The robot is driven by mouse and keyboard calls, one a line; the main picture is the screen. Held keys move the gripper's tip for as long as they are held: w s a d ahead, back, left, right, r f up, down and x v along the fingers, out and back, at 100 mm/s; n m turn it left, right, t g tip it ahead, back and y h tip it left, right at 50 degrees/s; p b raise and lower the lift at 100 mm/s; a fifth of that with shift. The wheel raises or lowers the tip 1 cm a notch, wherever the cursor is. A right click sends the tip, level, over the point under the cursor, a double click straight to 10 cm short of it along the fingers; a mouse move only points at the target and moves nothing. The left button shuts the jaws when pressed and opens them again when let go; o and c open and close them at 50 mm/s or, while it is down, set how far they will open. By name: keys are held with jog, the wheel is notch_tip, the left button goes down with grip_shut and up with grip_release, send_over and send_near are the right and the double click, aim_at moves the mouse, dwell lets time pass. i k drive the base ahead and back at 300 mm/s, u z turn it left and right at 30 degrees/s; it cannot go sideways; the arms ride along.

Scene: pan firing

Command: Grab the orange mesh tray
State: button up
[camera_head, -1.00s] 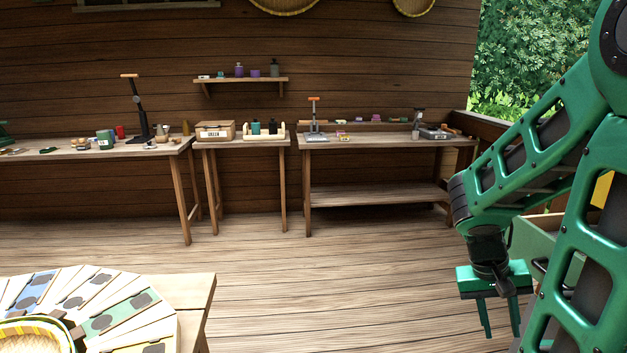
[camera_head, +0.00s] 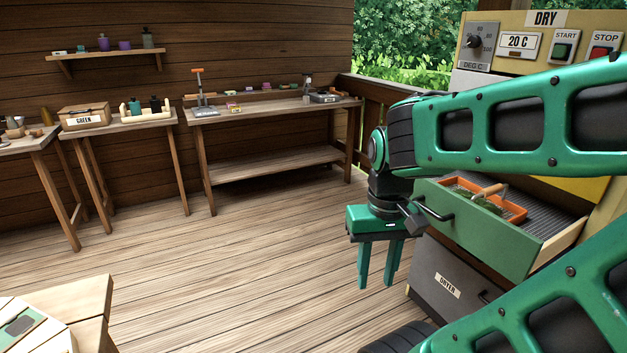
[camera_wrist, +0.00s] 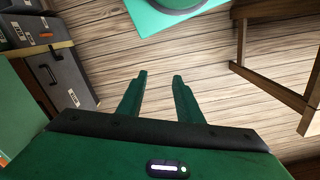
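The orange mesh tray (camera_head: 516,212) lies inside the pulled-out green drawer (camera_head: 470,232) of the drying machine. Green leafy pieces and a wooden-handled item show in the tray. My arm hides part of the drawer and the tray's surroundings. My gripper (camera_head: 376,286) hangs in front and to the left of the drawer, over the floor, fingers pointing down. Its two fingers are apart with nothing between them. In the wrist view my gripper (camera_wrist: 152,78) also shows open and empty above the floorboards; the tray is not in that view.
The dryer control panel (camera_head: 540,45) reads 20 C, with start and stop buttons. A closed grey lower drawer (camera_head: 445,285) sits under the open one. A workbench (camera_head: 270,112) stands at the back wall. The wooden floor (camera_head: 240,260) between is clear.

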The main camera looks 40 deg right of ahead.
aim_at(487, 198)
jog(key=z, duration=1.65)
